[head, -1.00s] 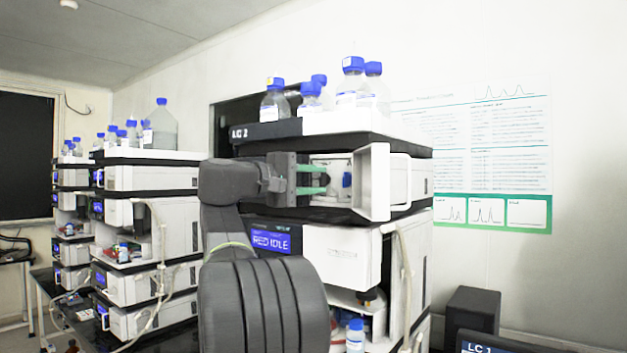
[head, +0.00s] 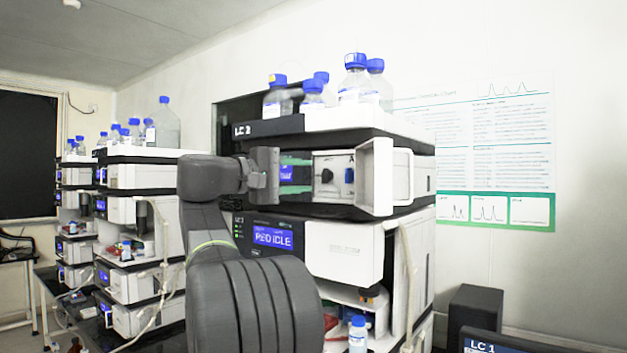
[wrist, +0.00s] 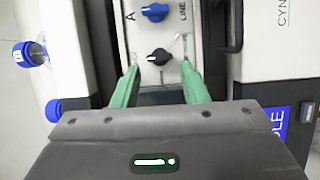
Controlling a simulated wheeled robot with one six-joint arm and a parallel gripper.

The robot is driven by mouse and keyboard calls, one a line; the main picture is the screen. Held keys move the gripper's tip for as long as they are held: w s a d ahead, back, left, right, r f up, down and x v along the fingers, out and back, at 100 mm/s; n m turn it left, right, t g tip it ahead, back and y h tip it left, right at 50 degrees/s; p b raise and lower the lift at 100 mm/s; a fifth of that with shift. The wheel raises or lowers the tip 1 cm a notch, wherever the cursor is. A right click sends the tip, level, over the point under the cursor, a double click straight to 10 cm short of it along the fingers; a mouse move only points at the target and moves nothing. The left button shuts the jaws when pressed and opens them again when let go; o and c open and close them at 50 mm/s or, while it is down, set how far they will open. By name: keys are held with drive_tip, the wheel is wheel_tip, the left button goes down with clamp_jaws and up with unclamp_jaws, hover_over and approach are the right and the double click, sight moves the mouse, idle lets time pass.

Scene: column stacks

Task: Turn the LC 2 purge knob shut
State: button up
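The LC 2 stack (head: 245,131) has an open front compartment with a pale panel. On it is a black knob (head: 326,176), with a blue knob (head: 349,175) to its right. In the wrist view the black knob (wrist: 158,57) has its bar lying roughly left to right, slightly tilted, and the blue knob (wrist: 155,12) is beyond it. My gripper (head: 297,175) is open and empty, apart from the black knob and to its left in the head view. In the wrist view its green fingertips (wrist: 160,69) stand either side of and short of the knob. Panel lettering is partly hidden.
The compartment's white door (head: 383,177) stands open to the right of the knobs. Blue-capped bottles (head: 355,80) stand on top of the stack. A module with a blue display (head: 273,239) is below. Other stacks (head: 130,178) stand at the left.

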sight(326, 176)
drive_tip(key=v, duration=0.9)
drive_tip(key=shift+a+b, duration=0.25)
drive_tip(key=shift+b, duration=0.1)
drive_tip(key=shift+s, duration=0.1)
drive_tip(key=p+x, duration=0.1)
drive_tip(key=x, duration=1.3)
drive_tip(key=shift+s+p, duration=0.1)
drive_tip(key=shift+p, duration=0.25)
